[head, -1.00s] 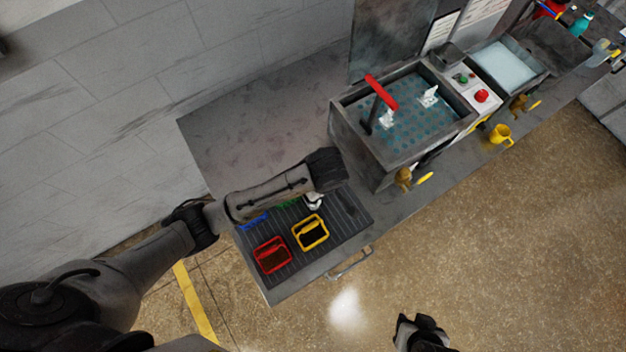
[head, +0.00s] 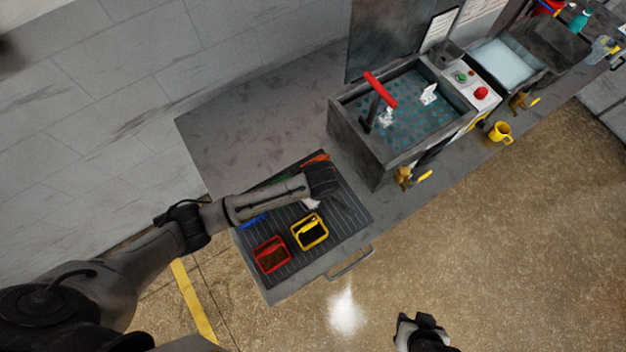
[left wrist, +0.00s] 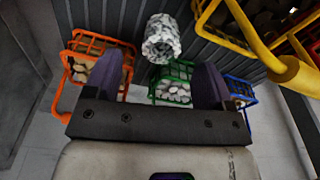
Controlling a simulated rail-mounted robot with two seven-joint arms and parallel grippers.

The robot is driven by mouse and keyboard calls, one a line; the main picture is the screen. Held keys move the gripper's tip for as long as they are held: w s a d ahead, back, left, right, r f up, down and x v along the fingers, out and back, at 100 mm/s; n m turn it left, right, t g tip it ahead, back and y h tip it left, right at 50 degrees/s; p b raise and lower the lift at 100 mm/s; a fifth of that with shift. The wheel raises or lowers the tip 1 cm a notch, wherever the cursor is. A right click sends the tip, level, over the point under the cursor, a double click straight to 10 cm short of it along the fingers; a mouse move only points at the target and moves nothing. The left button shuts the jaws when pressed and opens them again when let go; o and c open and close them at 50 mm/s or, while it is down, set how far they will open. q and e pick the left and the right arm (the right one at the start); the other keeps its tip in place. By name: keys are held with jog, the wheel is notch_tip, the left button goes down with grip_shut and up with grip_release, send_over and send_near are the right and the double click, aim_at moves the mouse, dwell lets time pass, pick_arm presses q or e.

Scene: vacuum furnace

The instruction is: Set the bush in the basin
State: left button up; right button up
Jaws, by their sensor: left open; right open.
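The bush appears to be the mottled white-grey hollow cylinder (left wrist: 161,36) in the left wrist view, on the ribbed dark mat. In the head view a bit of white (head: 311,204) shows beside my left gripper. My left gripper (left wrist: 160,66) is open. Its two fingers stand left and right of the line to the cylinder, with nothing between them that I can make out. The basin appears to be the grey open box (head: 357,152) with a blue-green dotted floor, holding two white pieces. My right gripper (head: 423,328) is open and empty over the floor.
Small baskets stand on the mat (head: 345,215): orange (left wrist: 78,70), green (left wrist: 172,88), blue (left wrist: 240,90), yellow (head: 310,232) and red (head: 270,255). A red-handled lever (head: 380,90) rises over the basin. A yellow mug (head: 500,132) stands farther right. The back-left bench top is bare.

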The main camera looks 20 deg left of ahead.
aim_at(297, 213)
pick_arm(q)
jog(key=shift+a+f, duration=0.2)
jog(key=shift+f, duration=1.05)
jog(key=shift+a+f, duration=0.15)
jog(key=shift+f, duration=1.05)
jog(key=c, duration=1.3)
jog(key=shift+o, duration=0.2)
jog(key=shift+r, duration=0.1)
